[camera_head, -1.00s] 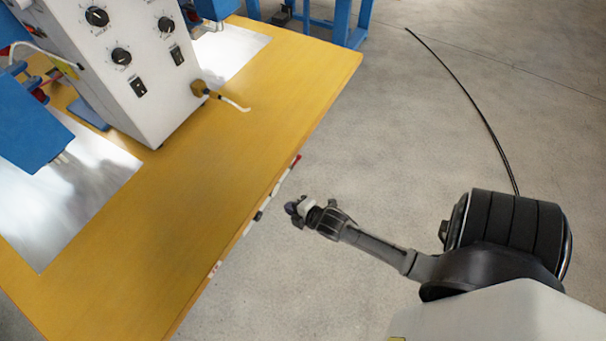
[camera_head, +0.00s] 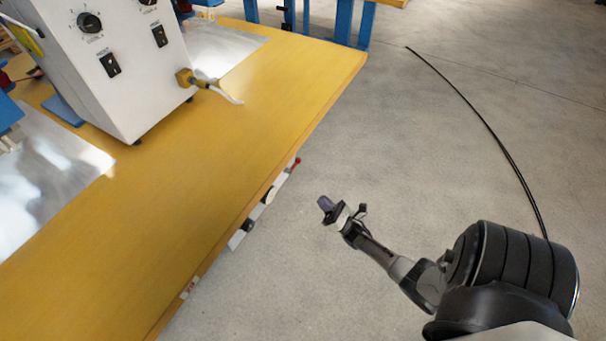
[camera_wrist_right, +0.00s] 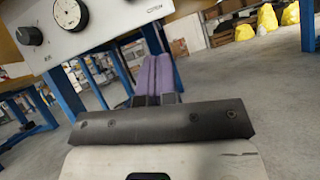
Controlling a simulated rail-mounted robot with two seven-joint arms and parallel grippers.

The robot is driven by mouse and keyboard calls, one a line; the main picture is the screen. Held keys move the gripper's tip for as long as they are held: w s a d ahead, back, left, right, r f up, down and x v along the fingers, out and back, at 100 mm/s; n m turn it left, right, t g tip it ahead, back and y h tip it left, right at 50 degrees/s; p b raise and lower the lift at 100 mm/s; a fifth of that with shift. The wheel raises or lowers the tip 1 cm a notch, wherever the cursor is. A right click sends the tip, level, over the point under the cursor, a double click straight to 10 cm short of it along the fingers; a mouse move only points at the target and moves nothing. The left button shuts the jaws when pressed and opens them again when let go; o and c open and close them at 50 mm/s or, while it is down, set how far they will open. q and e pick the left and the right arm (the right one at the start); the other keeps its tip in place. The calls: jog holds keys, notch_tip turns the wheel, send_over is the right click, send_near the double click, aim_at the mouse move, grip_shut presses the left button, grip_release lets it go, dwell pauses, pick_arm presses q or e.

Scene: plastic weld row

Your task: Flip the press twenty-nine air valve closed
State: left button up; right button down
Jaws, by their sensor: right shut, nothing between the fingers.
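My right gripper (camera_head: 325,203) is over the floor, to the right of the yellow table's front edge and apart from it. Its purple fingers (camera_wrist_right: 155,75) are shut together and empty in the right wrist view. A small red handle (camera_head: 295,163) shows at the far end of the light panel (camera_head: 236,240) under the table edge. A brass fitting (camera_head: 185,78) with a pale lever-like piece (camera_head: 226,94) sticks out of the white machine box. I cannot tell for certain which of these is the air valve. My left gripper is out of view.
The panel also carries a round gauge (camera_wrist_right: 68,13) and a black knob (camera_wrist_right: 29,36). The yellow table (camera_head: 200,190) holds the white machine box (camera_head: 120,70) and metal sheets. Open floor lies to the right, with a black cable (camera_head: 480,118) on it.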

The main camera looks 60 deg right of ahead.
aim_at(294, 165)
dwell(0.3)
jog(key=x, duration=0.4)
jog(key=s+r+b+x, duration=0.1)
jog(key=x, duration=0.3)
jog(key=r+b+x, duration=0.1)
jog(key=x, duration=0.3)
jog(key=shift+d+r, duration=0.2)
jog(key=shift+d, duration=0.05)
jog(key=shift+w+r, duration=0.15)
jog(key=shift+r, duration=0.05)
